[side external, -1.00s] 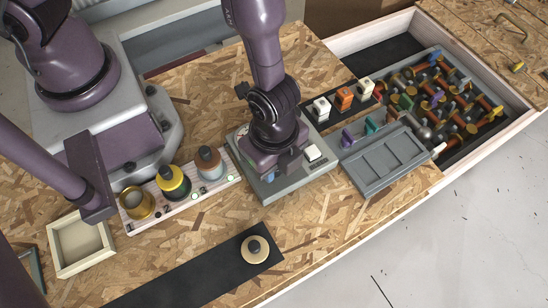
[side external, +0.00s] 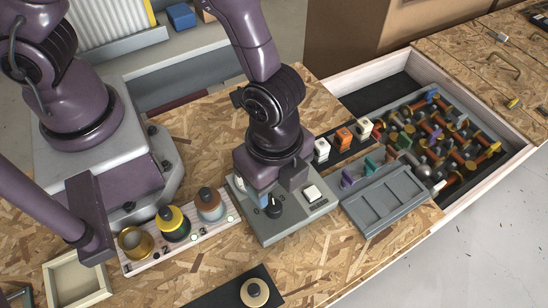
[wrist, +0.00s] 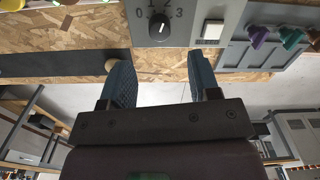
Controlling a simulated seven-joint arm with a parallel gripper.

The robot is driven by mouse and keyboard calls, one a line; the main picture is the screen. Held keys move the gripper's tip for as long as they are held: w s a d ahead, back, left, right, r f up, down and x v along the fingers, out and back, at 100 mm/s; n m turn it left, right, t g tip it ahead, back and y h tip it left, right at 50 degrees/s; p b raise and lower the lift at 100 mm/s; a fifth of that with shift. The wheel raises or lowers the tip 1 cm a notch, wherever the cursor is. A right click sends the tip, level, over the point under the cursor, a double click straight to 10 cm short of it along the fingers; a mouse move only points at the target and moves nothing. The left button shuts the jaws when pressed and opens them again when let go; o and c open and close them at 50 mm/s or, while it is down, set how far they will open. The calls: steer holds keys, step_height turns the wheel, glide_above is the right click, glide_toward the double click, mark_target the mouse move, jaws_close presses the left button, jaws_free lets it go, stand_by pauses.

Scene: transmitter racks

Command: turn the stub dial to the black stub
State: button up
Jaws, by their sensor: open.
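The stub dial is a black round knob (wrist: 160,27) on a grey panel, with marks 0 to 3 around it in the wrist view. Its white pointer line points up and slightly right, towards the 2 side. In the side view the knob (side external: 273,208) shows just in front of my gripper. In the side view a numbered pale rack holds a gold ring (side external: 134,242), a yellow-and-black stub (side external: 173,222) and a brown-and-grey stub (side external: 210,204).
A white button (side external: 312,193) sits on the panel right of the dial. A grey unit (side external: 384,203) with purple and teal levers stands further right. A black strip carries white and orange blocks (side external: 344,138). A cream disc (side external: 254,292) lies on a dark mat in front.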

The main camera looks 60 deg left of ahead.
step_height(320, 180, up, 5)
steer(key=shift+r, duration=0.15)
stand_by(0.3)
steer(key=s+a+r+n+t, duration=0.2)
steer(key=a+r+n+t, duration=0.3)
steer(key=a+r+n, duration=1.1)
steer(key=a+r, duration=0.3)
steer(key=a, duration=0.3)
steer(key=shift+a+t, duration=0.2)
steer(key=shift+t, duration=0.1)
